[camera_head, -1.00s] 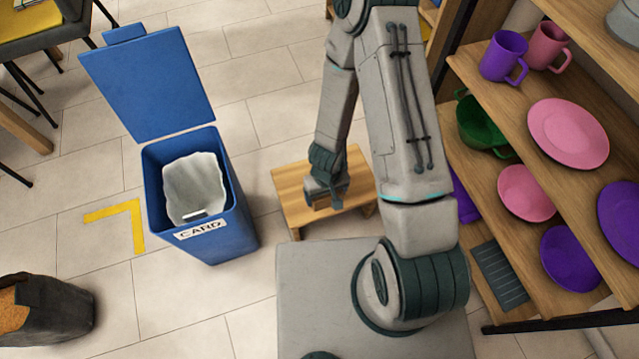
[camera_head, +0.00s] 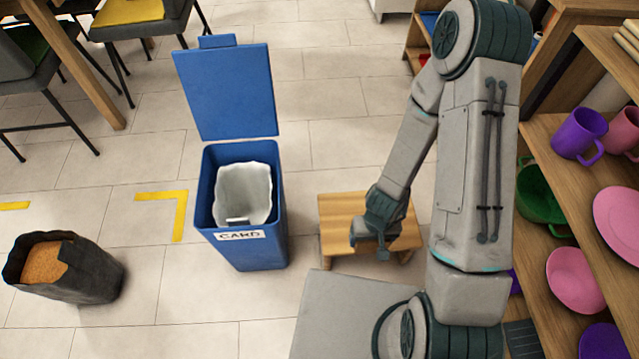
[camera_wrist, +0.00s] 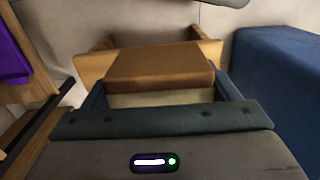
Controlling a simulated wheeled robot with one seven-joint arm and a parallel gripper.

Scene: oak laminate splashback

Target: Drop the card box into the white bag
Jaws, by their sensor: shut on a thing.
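The card box (camera_wrist: 160,65) is a brown box held between the fingers of my gripper (camera_wrist: 160,88) in the wrist view. In the head view my gripper (camera_head: 373,238) appears in front of a small wooden stool (camera_head: 338,210), and the box is not clearly visible there. The white bag (camera_head: 258,190) lines the inside of a blue bin (camera_head: 243,253) to the left of my gripper. Its mouth is open and faces up. The bin carries a CARD label (camera_head: 240,236), and its blue lid (camera_head: 228,95) stands open at the back.
A wooden shelf (camera_head: 560,150) with purple and pink mugs and plates stands close on the right. A dark bag with brown contents (camera_head: 88,270) sits on the floor at the left. Chairs and a table are at the upper left. Tiled floor lies clear around the bin.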

